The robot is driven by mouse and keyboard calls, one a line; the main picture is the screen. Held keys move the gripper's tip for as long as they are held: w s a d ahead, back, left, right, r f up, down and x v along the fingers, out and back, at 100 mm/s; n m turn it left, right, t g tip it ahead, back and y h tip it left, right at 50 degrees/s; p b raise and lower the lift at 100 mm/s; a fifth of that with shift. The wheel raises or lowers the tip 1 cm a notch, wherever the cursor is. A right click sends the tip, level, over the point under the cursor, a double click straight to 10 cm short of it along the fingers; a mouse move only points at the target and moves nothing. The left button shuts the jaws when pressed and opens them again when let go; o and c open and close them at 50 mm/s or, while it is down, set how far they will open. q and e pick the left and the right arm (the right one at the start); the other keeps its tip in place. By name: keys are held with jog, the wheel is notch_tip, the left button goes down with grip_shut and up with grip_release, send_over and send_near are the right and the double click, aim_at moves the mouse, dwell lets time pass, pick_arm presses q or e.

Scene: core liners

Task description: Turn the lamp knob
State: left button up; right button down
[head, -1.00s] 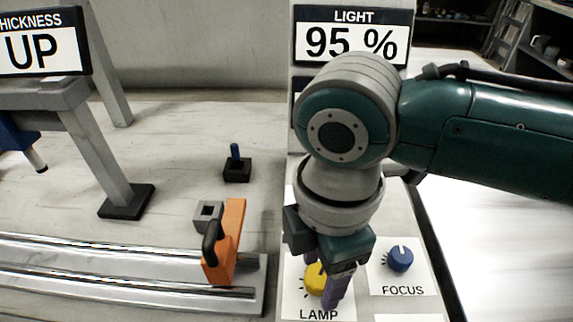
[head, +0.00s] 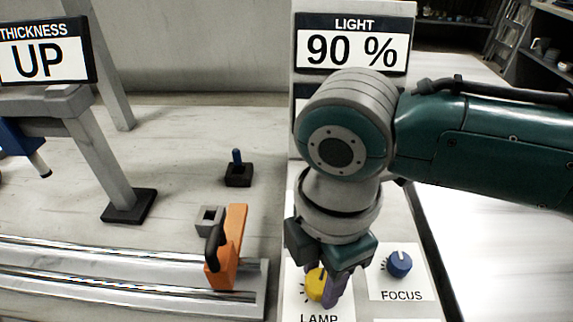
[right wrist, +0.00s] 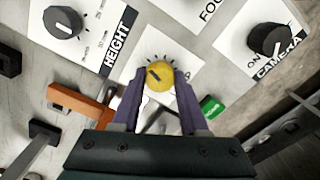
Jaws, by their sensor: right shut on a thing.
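The yellow lamp knob (head: 316,284) sits on a white card marked LAMP at the bottom of the head view. It also shows in the right wrist view (right wrist: 159,76), with a dark pointer line on its face. My right gripper (head: 325,290) reaches down from above, its purple fingers shut on the knob from both sides. In the right wrist view the fingertips (right wrist: 160,80) flank the knob. The light display (head: 353,45) reads 90 %. My left gripper is not in view.
The blue focus knob (head: 398,264) is close to the right of my gripper. An orange block with a black handle (head: 228,250) stands on metal rails at the left. A thickness display (head: 45,55) reads UP. The height knob (right wrist: 63,22) and camera knob (right wrist: 268,39) show in the wrist view.

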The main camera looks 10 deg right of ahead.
aim_at(321, 280)
jog(key=shift+c, duration=2.1)
grip_release()
notch_tip(321, 280, up, 10)
jog(key=p, duration=0.2)
jog(key=s+a+r+m+t+y+p, duration=0.2)
jog(key=s+a+r+m+y+p, duration=0.15)
jog(key=s+m, duration=0.35)
jog(key=s+d+r+m+t+h+p, duration=0.1)
jog(key=s+d+m+h+p, duration=0.4)
jog(key=d+m, duration=0.75)
notch_tip(321, 280, up, 38)
jog(key=n+y+p, duration=0.1)
jog(key=p, duration=3.4)
jog(key=shift+s+t+y+p, duration=0.2)
jog(key=shift+t+y+p, duration=0.1)
jog(key=shift+y+p, duration=0.1)
